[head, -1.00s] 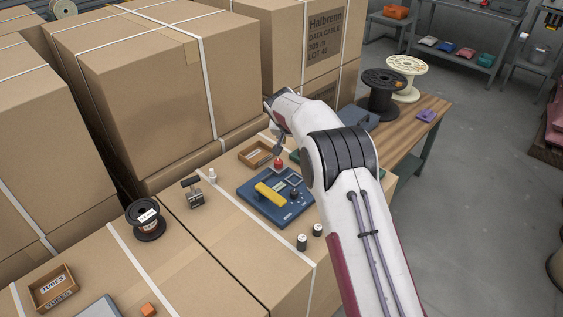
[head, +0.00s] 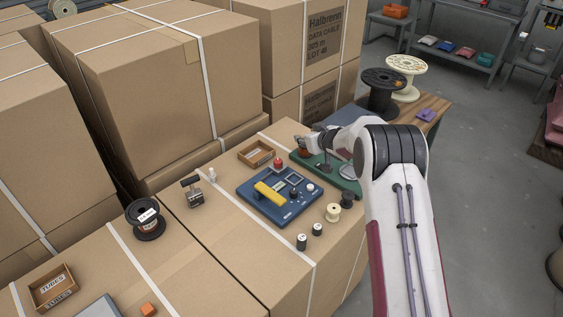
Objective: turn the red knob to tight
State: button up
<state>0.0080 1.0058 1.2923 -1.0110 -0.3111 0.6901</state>
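A bright red knob (head: 278,163) stands at the far corner of a blue panel (head: 253,194), which also carries a yellow bar (head: 270,194), a dark knob, a pale knob and a framed square. The red knob is uncovered and nothing touches it; I cannot read its setting. My gripper (head: 303,147) is to the right of it, over the far left end of a green board (head: 325,176). A reddish-brown round thing (head: 304,154) shows right under my gripper. I cannot tell whether my gripper touches it, or whether the fingers are open or shut.
An open wooden tray (head: 257,153) lies behind the blue panel. A clamp-like tool (head: 192,191) and a black spool (head: 146,220) stand to the left. Tall cartons rise behind.

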aim_at(279, 161)
jog(key=s+a+n+g+y, duration=0.1)
jog(key=s+y, duration=0.1)
jog(key=s, duration=0.2)
jog(key=s+a+f+n+y, duration=0.1)
jog(key=s+n+y, duration=0.1)
jog(key=s, duration=0.2)
jog(key=s+a+f+n+g+y, duration=0.1)
jog(key=s+n+y, duration=0.1)
jog(key=s+y, duration=0.1)
jog(key=shift+s+a+g, duration=0.2)
jog(key=shift+s+g, duration=0.1)
jog(key=shift+s, duration=0.1)
jog(key=shift+w+f, duration=0.1)
jog(key=shift+x, duration=3.85)
grip_shut()
